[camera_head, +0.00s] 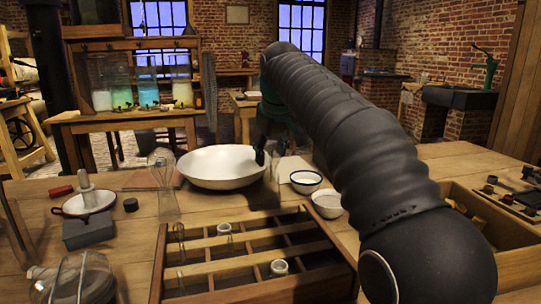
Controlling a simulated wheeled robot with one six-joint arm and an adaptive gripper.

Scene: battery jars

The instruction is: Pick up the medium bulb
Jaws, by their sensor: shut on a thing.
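My gripper (265,158) is at the far end of my dark arm, by the right rim of a wide white bowl (222,181). Only its dark fingertips show, and the arm hides much of the rest. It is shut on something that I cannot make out. I cannot single out the medium bulb. A wooden divided tray (252,291) at the front holds a few small glass pieces, among them a clear one (224,231) and a pale-topped one (279,268). A clear balloon-shaped glass or wire piece (162,182) stands left of the bowl.
Two small bowls, one blue-rimmed (306,180) and one plain (327,204), stand right of the white bowl. A glass dome (75,284), a grey block (89,232) and a pan (86,203) are at left. A wooden box (512,262) is at right.

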